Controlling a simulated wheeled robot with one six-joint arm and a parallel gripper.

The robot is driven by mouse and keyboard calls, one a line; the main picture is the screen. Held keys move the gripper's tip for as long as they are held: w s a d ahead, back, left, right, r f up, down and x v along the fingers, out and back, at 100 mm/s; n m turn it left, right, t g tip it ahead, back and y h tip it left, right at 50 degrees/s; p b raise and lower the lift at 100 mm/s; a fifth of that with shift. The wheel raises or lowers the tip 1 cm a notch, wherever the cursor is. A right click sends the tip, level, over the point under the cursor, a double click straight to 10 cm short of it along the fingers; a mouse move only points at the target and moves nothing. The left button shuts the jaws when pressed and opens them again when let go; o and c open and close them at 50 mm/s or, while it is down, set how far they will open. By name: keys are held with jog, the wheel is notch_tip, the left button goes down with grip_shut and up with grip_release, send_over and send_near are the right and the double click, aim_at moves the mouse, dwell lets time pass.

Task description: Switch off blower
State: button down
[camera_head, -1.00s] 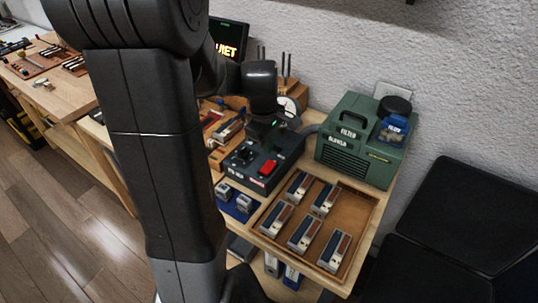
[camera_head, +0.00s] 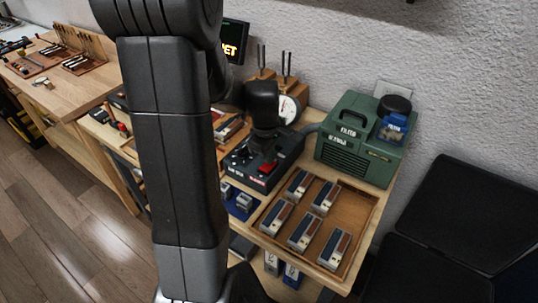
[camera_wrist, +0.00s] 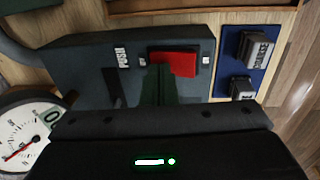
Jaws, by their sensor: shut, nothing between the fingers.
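A dark control box (camera_head: 236,172) stands on the bench, with a red rocker switch (camera_head: 267,169) on its top. In the wrist view the box (camera_wrist: 88,62) carries white lettering like "PUSH", and the red switch (camera_wrist: 182,62) lies between small white marks. My gripper (camera_head: 262,156) is over the box; in the wrist view its shut, empty fingers (camera_wrist: 157,72) overlap the left part of the switch. I cannot tell whether they touch it. The green blower unit (camera_head: 345,157), with a "FILTER BLOWER" label, stands to the right, joined to the box's side by a grey hose.
A wooden tray (camera_head: 376,212) with several small blocks lies in front of the blower. A blue mat (camera_wrist: 228,70) with two small blocks lies beside the box. A round dial gauge (camera_head: 288,109) stands behind. A lit display (camera_head: 233,42) is at the back.

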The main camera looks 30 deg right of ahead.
aim_at(263, 168)
jog(key=shift+s+a+f, duration=0.1)
jog(key=shift+s+a, duration=0.05)
jog(key=shift+a, duration=0.05)
jog(key=shift+s+a+r, duration=0.2)
jog(key=shift+s+a, duration=0.05)
jog(key=shift+a, duration=0.3)
jog(key=shift+w+r+p, duration=0.1)
jog(key=shift+r+p, duration=0.4)
jog(key=shift+r, duration=0.1)
notch_tip(263, 168, up, 13)
jog(key=a+p, duration=0.1)
jog(key=shift+s+a+f, duration=0.15)
jog(key=shift+s+a, duration=0.1)
jog(key=shift+s, duration=0.2)
